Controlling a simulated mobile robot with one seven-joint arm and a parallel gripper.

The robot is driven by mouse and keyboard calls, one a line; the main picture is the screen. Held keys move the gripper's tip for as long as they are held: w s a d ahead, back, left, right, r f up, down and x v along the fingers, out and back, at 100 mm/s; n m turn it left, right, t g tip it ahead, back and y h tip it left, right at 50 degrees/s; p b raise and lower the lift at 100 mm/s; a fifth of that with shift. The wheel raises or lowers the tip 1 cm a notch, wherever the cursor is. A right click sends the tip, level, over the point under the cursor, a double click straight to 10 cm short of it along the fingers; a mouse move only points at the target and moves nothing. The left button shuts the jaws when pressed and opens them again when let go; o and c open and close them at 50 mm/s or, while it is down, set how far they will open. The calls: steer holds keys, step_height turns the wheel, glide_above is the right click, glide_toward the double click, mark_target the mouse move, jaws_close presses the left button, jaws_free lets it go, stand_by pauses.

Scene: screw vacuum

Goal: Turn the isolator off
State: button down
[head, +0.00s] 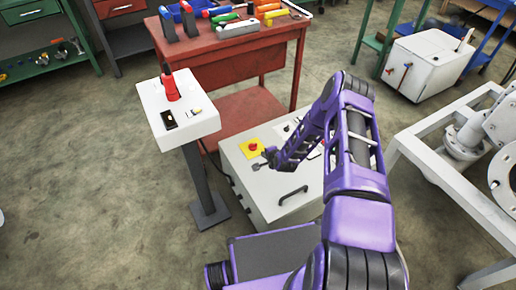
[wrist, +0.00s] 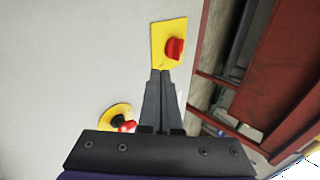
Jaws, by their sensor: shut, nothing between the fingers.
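The isolator, a red knob on a yellow rectangular plate (head: 247,152), is on the top of the pale control box, at its far left. In the wrist view the red knob (wrist: 174,49) is just beyond the fingertips, with its yellow plate behind. My gripper (head: 261,163) is beside the plate; in the wrist view its fingers (wrist: 162,74) are closed together and empty. The tips overlap the plate's lower edge in the picture; I cannot tell whether they touch it. A round yellow disc (wrist: 112,110) with a black and red part lies to the lower left.
The control box (head: 262,195) has a black handle (head: 293,196) in front. A white pedestal (head: 183,128) stands left. A red workbench (head: 225,48) with tools is behind. A white frame (head: 440,190) is on the right. Floor on the left is clear.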

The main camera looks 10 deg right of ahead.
mark_target(256, 146)
steer(key=b+x, duration=0.1)
steer(key=x, duration=0.4)
steer(key=shift+w+a+r, duration=0.1)
steer(key=shift+w, duration=0.5)
steer(key=shift+w+a+r, duration=0.1)
steer(key=shift+w+a, duration=0.05)
steer(key=shift+w, duration=0.4)
steer(key=shift+w+a, duration=0.1)
steer(key=shift+w, duration=0.5)
steer(key=shift+w, duration=0.2)
